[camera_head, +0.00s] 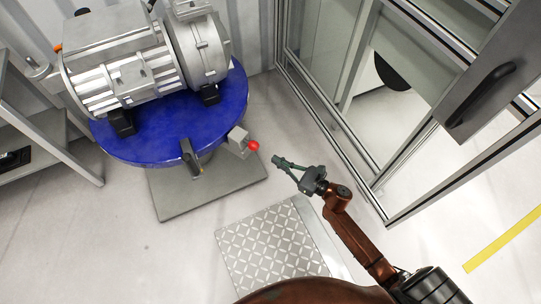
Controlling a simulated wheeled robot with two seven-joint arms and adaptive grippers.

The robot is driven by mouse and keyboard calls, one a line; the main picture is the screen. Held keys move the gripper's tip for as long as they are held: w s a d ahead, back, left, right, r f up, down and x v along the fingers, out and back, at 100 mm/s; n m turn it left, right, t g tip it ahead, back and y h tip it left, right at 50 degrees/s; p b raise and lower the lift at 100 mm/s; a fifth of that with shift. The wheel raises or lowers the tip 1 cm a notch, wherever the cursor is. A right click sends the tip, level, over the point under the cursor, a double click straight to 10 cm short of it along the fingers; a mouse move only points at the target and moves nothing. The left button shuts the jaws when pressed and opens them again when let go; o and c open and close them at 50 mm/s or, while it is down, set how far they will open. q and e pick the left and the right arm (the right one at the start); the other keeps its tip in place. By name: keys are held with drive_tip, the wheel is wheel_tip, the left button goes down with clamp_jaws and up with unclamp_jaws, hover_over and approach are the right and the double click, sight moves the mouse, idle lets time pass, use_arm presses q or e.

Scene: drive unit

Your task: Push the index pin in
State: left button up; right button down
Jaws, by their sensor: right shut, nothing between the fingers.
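The index pin (253,146) shows as a red ball knob on a grey block (238,138) at the right rim of a round blue turntable (150,155). My right gripper (277,159) is shut and empty. Its fingertips point left toward the red knob and appear a short way to its right, with a visible gap between them in the picture. The pin's shaft is hidden behind the knob. My left gripper is not in view.
A grey motor unit (140,75) stands on the turntable. A glass-panelled frame with a door handle (481,93) stands close on the right of my right arm. A metal shelf (45,135) is at the left. A patterned floor plate (268,250) lies in front.

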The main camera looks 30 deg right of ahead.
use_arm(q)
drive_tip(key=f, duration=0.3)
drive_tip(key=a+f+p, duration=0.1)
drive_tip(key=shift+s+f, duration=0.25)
use_arm(e)
drive_tip(key=v, duration=0.7)
